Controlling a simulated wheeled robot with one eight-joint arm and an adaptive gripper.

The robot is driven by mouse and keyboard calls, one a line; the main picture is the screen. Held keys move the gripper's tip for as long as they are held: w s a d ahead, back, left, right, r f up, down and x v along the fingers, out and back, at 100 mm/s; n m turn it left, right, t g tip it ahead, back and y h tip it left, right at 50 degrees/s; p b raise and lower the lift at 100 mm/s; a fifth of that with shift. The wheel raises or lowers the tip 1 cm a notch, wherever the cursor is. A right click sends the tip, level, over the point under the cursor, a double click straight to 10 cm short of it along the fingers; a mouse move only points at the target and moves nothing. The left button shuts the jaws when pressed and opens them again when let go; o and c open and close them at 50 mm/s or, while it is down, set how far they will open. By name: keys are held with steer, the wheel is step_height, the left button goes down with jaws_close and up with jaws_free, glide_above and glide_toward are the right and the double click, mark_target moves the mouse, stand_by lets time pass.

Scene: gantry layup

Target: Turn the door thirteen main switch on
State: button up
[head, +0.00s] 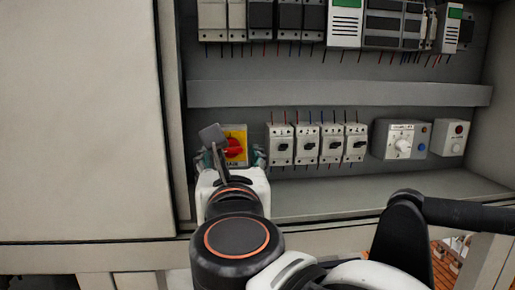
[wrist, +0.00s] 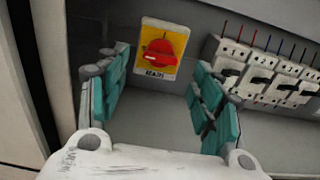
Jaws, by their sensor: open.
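The main switch is a red rotary knob (head: 233,148) on a yellow plate (head: 242,131) at the lower left inside an open grey cabinet. In the wrist view the red knob (wrist: 158,53) sits on its yellow plate (wrist: 150,24), with a label reading MAIN below it. My gripper (head: 231,160) is in front of the switch. In the wrist view its teal finger pads (wrist: 165,92) are spread apart and empty, with the knob ahead between and just above them. Neither pad visibly touches the knob. Part of the plate is hidden behind my gripper in the head view.
Several white breakers (head: 306,144) stand in a row right of the switch. Further right are a box with a white dial (head: 402,140) and a small box with a red button (head: 454,137). A grey duct (head: 340,94) runs above. The cabinet door (head: 80,120) is at left.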

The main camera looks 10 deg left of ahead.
mark_target(231, 151)
steer(key=x, duration=0.5)
steer(key=shift+w+p, duration=0.35)
steer(key=shift+p, duration=0.05)
steer(key=shift+c, duration=0.6)
steer(key=c, duration=0.9)
